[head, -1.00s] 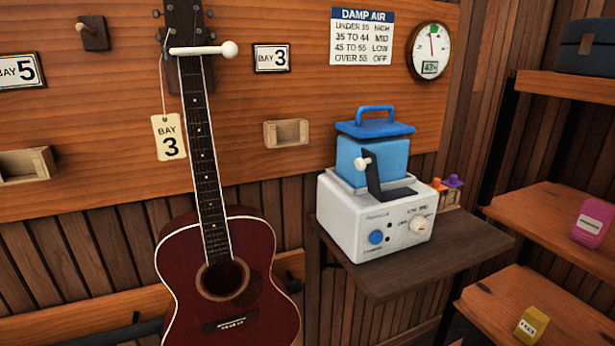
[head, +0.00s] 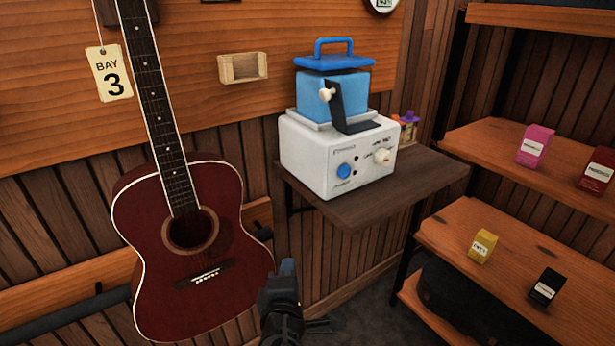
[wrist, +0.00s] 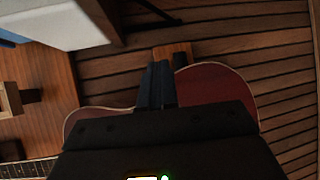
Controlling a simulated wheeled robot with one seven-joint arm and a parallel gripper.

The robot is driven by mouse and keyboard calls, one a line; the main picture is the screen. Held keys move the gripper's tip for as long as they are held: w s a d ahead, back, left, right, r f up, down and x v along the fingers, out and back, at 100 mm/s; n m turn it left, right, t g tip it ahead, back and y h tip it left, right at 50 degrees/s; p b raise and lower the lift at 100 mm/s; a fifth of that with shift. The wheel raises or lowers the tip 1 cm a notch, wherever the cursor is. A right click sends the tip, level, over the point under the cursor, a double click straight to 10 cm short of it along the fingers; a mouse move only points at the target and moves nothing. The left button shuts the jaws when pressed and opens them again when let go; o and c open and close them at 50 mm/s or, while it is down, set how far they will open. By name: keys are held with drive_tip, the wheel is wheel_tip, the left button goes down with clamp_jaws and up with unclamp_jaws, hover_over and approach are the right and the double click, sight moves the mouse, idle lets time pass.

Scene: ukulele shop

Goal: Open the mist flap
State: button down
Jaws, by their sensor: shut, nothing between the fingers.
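The humidifier (head: 315,165) is a white box with a blue button and a pale dial, on a dark wooden shelf. A blue tank (head: 318,92) with a blue handled lid sits on top of it. A black flap (head: 352,108) with a pale knob (head: 326,95) stands at the tank's front, its upper part upright and its lower part lying over the white top. My gripper (head: 287,268) is shut and empty, low in the head view, below and left of the humidifier. Its fingers show in the wrist view (wrist: 157,85), with a corner of the white box (wrist: 70,22) at upper left.
A red guitar (head: 180,250) hangs on the wall just left of my gripper. The dark shelf (head: 420,180) has bare room right of the humidifier. Wooden shelves (head: 540,250) at right hold small boxes. Small orange and purple bottles (head: 408,122) stand behind the humidifier.

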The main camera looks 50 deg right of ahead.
sight(323, 98)
drive_tip(key=w+a+r+m+g+h+b, duration=0.1)
drive_tip(key=w+r+m+g+h, duration=0.25)
drive_tip(key=r, duration=0.55)
drive_tip(key=w+r+m+g+h+b, duration=0.1)
drive_tip(key=r+m+g+h, duration=0.1)
drive_tip(key=r+m+g, duration=0.35)
drive_tip(key=w+a+r+m+g+h+b, duration=0.1)
drive_tip(key=w+r+m+g+h, duration=0.3)
drive_tip(key=r, duration=0.7)
drive_tip(key=shift+n+g+y, duration=0.35)
drive_tip(key=shift+n+g, duration=0.35)
drive_tip(key=shift+n, duration=0.2)
drive_tip(key=x, duration=0.5)
drive_tip(key=s+p+x, duration=0.1)
drive_tip(key=x, duration=0.3)
drive_tip(key=p+x, duration=0.1)
drive_tip(key=x, duration=0.4)
drive_tip(key=shift+s+d, duration=0.2)
drive_tip(key=shift+s, duration=0.15)
